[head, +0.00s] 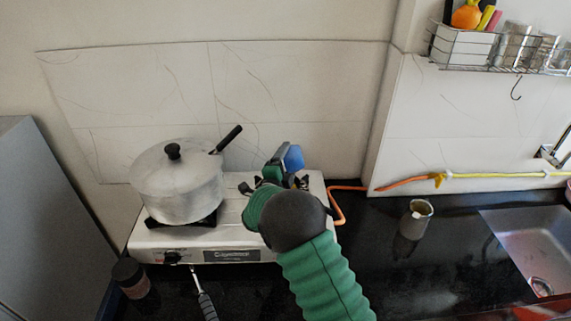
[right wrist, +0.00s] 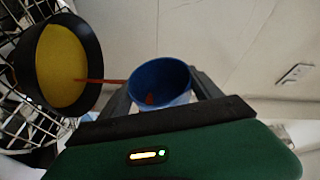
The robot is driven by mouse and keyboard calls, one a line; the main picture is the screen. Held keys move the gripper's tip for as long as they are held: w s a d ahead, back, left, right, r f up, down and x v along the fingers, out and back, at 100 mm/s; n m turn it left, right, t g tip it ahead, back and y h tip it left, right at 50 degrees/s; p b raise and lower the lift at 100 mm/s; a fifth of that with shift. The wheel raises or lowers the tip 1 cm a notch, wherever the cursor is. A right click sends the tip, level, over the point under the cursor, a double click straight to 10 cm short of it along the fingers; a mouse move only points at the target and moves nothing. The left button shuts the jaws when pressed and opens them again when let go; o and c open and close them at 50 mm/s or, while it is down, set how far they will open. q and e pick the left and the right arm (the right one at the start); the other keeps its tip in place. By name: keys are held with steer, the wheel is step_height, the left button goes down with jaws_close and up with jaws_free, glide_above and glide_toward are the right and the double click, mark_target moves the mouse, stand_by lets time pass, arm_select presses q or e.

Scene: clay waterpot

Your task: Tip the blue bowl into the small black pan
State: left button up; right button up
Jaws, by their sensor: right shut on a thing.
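The blue bowl (head: 293,157) is held above the back right of the stove by my right gripper (head: 275,172), mostly hidden behind my green arm. In the right wrist view the blue bowl (right wrist: 160,82) sits between the fingers of my shut right gripper (right wrist: 165,98), with a small reddish bit inside. The black pan (right wrist: 92,50) with a yellow inside is left of the bowl in that view. A thin red-orange strip spans from the bowl's side to over the yellow; I cannot tell what it is. The pan is not visible in the head view. My left gripper is out of view.
A lidded metal pot (head: 178,190) stands on the left of the white stove (head: 150,246). A dark jar (head: 130,278) and a black handle (head: 207,305) are in front. A cup (head: 415,219) stands right, before the sink (head: 520,240). An orange hose (head: 398,183) runs along the wall.

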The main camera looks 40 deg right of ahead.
stand_by(0.6)
steer(key=shift+a+n+t+b, duration=0.1)
steer(key=shift+n+t+b, duration=0.2)
steer(key=shift+n+b, duration=0.15)
steer(key=shift+w+a, duration=0.1)
steer(key=shift+w, duration=0.05)
